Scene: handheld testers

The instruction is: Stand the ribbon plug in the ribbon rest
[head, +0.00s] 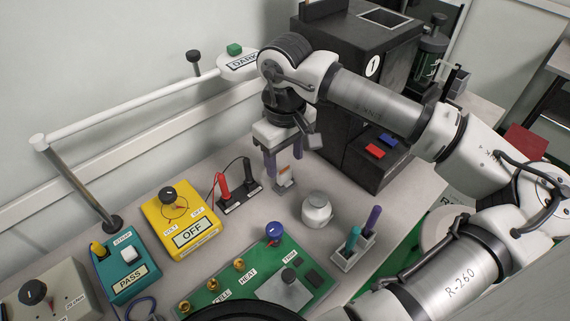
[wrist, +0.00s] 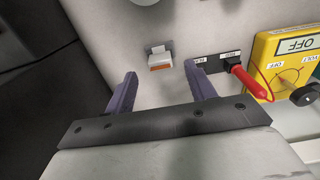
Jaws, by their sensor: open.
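A small pale block with an orange face (head: 284,177) stands on the bench below my gripper (head: 285,167). It also shows in the wrist view (wrist: 159,63), just beyond the fingertips and between their lines. It looks like the ribbon plug in or against a pale grey holder, probably the ribbon rest, but I cannot tell how far it is seated. My gripper's two purple fingers (wrist: 161,72) are spread apart with nothing between them. In the wrist view there is a visible gap between the fingertips and the orange face.
A holder with red (head: 223,187) and black probes is close left of my gripper. A yellow meter (head: 180,222) is farther left. A black cabinet (head: 357,85) rises behind right.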

